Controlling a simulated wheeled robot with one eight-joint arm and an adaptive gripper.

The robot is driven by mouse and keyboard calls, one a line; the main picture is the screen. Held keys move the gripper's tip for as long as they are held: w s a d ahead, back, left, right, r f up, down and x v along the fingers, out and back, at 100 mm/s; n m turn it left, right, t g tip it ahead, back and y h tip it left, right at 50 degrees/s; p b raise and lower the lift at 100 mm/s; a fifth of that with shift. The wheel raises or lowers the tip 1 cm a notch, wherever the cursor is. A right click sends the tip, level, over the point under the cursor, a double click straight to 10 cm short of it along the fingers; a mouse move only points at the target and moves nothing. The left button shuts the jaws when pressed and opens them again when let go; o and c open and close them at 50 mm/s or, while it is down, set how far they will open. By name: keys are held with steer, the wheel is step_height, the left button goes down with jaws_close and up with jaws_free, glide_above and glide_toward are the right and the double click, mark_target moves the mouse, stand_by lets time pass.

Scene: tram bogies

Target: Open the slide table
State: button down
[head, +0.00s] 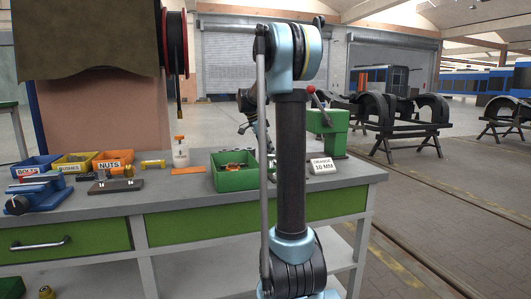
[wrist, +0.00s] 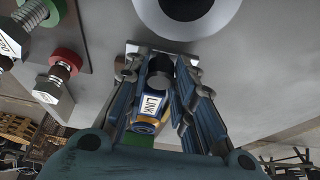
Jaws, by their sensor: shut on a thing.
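In the wrist view, my gripper (wrist: 167,100) has its two fingers closed around a small part with a white label reading LINK (wrist: 152,103). The part has blue and yellow bands and a dark round end. It is close to a large grey surface (wrist: 255,75) with a pale ring around a dark centre (wrist: 187,8). I cannot tell whether this surface is the slide table. In the head view, my upright arm hides most of the gripper and what it touches. A green machine (head: 328,128) with a red-knobbed lever stands on the bench behind the arm.
The workbench (head: 340,178) has green drawers. On it are labelled bins (head: 110,160), a blue vise (head: 35,195), a white bottle (head: 181,153), a green tray (head: 235,178) and a sign (head: 321,166). In the wrist view, bolts with red and green collars (wrist: 66,60) are at left.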

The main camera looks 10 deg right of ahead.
steer(key=shift+w, duration=0.2)
steer(key=c, duration=1.3)
jaws_free()
steer(key=shift+c, duration=0.2)
steer(key=shift+s, duration=0.1)
steer(key=v, duration=1.2)
